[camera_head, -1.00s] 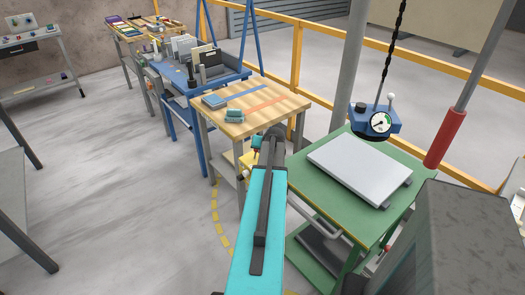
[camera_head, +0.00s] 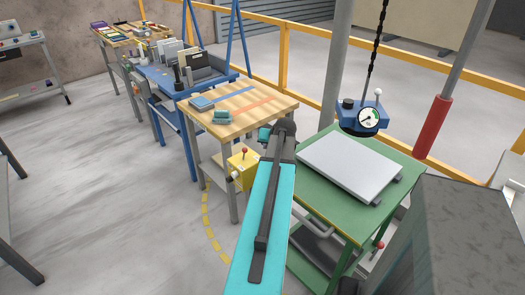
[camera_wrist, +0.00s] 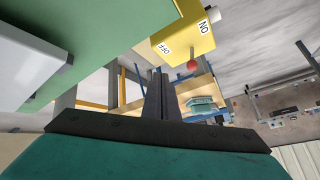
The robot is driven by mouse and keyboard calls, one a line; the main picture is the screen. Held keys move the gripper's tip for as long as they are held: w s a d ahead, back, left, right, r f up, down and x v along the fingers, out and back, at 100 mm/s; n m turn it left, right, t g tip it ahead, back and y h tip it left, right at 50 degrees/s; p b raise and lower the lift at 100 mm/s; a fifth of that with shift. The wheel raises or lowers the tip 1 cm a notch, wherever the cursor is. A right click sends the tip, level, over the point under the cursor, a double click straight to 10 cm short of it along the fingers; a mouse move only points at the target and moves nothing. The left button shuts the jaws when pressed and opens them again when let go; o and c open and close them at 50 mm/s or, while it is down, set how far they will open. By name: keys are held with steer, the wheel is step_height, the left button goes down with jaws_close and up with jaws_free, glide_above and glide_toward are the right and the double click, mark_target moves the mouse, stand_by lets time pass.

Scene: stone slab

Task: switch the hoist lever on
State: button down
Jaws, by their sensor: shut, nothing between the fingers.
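A yellow box (camera_head: 243,167) with a red-knobbed lever (camera_head: 243,151) stands by the near right corner of the wooden table, left of my arm. In the wrist view the yellow box (camera_wrist: 190,38) carries ON and OFF labels, ON on the right. The lever's red knob (camera_wrist: 192,66) shows at the box's lower edge; I cannot tell clearly which label the lever leans to. My gripper (camera_wrist: 155,85) is shut and empty, its dark fingers left of the red knob in the picture and apparently apart from it. My arm hides the fingers in the head view.
A green table (camera_head: 318,188) with a pale slab (camera_head: 350,168) is right of my arm. A blue lifter (camera_head: 362,116) with a gauge hangs above it on a chain. The wooden table (camera_head: 262,118) stands behind the box. Open floor lies to the left.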

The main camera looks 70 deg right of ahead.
steer(key=shift+s+a+r, duration=0.2)
steer(key=shift+s+r, duration=0.6)
steer(key=shift+r, duration=0.3)
steer(key=shift+d+r+p, duration=0.1)
steer(key=shift+r+p, duration=0.05)
steer(key=shift+p, duration=0.7)
steer(key=y+p, duration=0.1)
steer(key=p, duration=0.2)
steer(key=shift+m+t, duration=0.3)
steer(key=y+p, duration=0.1)
steer(key=p, duration=0.1)
steer(key=shift+w+f+p, duration=0.15)
steer(key=shift+f+p, duration=0.05)
steer(key=shift+p, duration=0.1)
steer(key=shift+w+f+m, duration=0.1)
steer(key=shift+f+m, duration=0.1)
steer(key=shift+m, duration=0.1)
steer(key=p+x, duration=0.1)
steer(key=x, duration=0.2)
steer(key=w+p+x, duration=0.1)
steer(key=p+x, duration=0.1)
steer(key=x, duration=0.1)
steer(key=w+r+p+x, duration=0.1)
steer(key=x, duration=0.3)
steer(key=shift+a+f+p, duration=0.15)
steer(key=shift+a+p, duration=0.15)
steer(key=shift+a, duration=0.05)
steer(key=shift+w+a+f+p, duration=0.15)
steer(key=shift+w+p, duration=0.25)
steer(key=shift+w, duration=0.6)
